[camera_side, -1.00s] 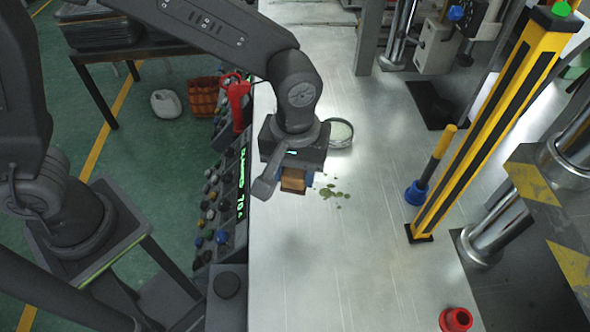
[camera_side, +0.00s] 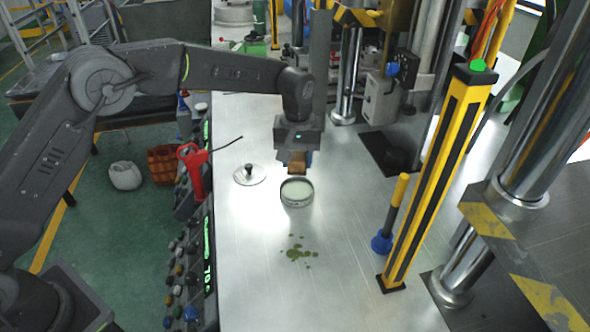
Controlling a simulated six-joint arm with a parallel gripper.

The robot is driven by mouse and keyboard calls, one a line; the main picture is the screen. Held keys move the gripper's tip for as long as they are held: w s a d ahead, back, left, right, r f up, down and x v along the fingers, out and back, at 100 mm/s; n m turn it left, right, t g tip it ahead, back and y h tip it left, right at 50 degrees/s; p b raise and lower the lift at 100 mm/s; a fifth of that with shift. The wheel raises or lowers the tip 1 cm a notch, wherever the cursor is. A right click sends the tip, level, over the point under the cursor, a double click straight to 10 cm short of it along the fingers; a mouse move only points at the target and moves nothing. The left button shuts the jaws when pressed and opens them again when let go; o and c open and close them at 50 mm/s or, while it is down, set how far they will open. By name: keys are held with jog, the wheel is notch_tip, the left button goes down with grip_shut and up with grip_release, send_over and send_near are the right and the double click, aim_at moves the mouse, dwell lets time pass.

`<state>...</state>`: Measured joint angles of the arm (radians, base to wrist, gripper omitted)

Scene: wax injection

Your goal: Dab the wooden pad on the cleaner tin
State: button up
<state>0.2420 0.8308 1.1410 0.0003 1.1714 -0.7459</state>
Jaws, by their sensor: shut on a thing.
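My gripper (camera_side: 297,158) is shut on the small brown wooden pad (camera_side: 298,168) and points down. The round cleaner tin (camera_side: 296,201) stands open on the metal table, with pale contents showing inside its dark rim. The pad is over the back edge of the tin in the picture. I cannot tell whether the pad touches the contents or hangs just above them. Green spots (camera_side: 299,252) lie on the table in front of the tin.
A round lid with a black knob (camera_side: 249,175) lies left of the tin. A yellow-black post (camera_side: 437,178) and a blue-based, yellow-topped tool (camera_side: 391,215) stand to the right. A control panel with buttons (camera_side: 190,270) runs along the left edge.

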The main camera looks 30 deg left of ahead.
aim_at(297, 191)
jog(key=shift+f, duration=2.95)
jog(key=shift+f, duration=0.65)
jog(key=shift+r, duration=0.1)
jog(key=shift+r, duration=3.55)
